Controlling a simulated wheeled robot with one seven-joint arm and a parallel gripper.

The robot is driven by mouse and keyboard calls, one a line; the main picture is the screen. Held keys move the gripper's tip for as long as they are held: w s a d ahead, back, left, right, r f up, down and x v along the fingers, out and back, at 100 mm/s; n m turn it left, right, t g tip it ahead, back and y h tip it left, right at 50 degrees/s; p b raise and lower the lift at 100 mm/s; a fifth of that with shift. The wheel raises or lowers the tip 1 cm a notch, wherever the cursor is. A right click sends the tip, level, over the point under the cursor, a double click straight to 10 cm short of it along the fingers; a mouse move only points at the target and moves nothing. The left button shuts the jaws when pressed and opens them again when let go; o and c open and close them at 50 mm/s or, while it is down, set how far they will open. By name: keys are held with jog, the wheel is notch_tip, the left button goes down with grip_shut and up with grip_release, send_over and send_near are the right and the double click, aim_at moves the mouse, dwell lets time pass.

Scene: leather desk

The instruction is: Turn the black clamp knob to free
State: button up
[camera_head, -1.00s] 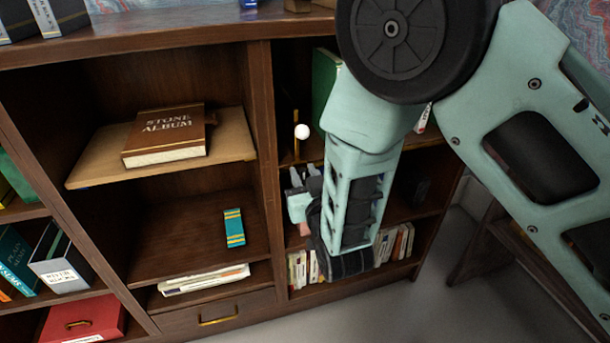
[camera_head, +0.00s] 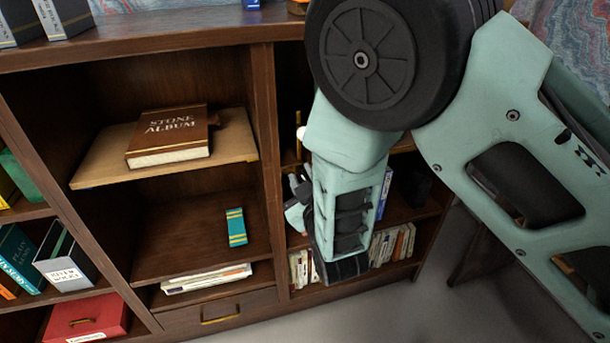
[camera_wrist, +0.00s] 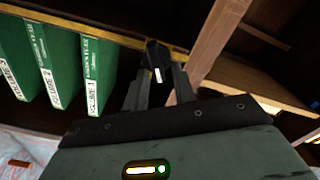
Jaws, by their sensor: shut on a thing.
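The black clamp knob (camera_wrist: 158,56) shows in the wrist view, a dark lever-like piece with a white mark on its face. It sits on a thin brass rail (camera_wrist: 95,30) by a wooden upright. My gripper (camera_wrist: 160,78) has its two fingers on either side of the knob's lower end and is shut on it. In the head view my gripper (camera_head: 297,188) is at the right-hand bay of the bookcase, partly covered by my own arm. The knob is hidden there.
Green volumes (camera_wrist: 95,70) stand left of the knob in the wrist view. A wooden upright (camera_wrist: 215,45) is close on the right. In the head view, a brown stone album (camera_head: 168,137) lies on a light board (camera_head: 95,165), and a teal book (camera_head: 236,227) lies below.

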jog(key=n, duration=0.2)
jog(key=n+p, duration=0.1)
jog(key=n, duration=0.2)
jog(key=shift+s+a+f+n+p, duration=0.15)
jog(key=shift+a+f+n+p, duration=0.15)
jog(key=shift+a+f, duration=0.05)
jog(key=shift+f+n+p, duration=0.2)
jog(key=shift+n+p, duration=0.15)
jog(key=shift+n, duration=0.8)
jog(key=shift+f+n+p, duration=0.15)
jog(key=shift+n+p, duration=0.15)
jog(key=shift+n, duration=0.85)
jog(key=o, duration=0.7)
jog(key=shift+c, duration=0.2)
jog(key=v, duration=1.7)
jog(key=shift+s, duration=0.2)
jog(key=shift+r, duration=0.1)
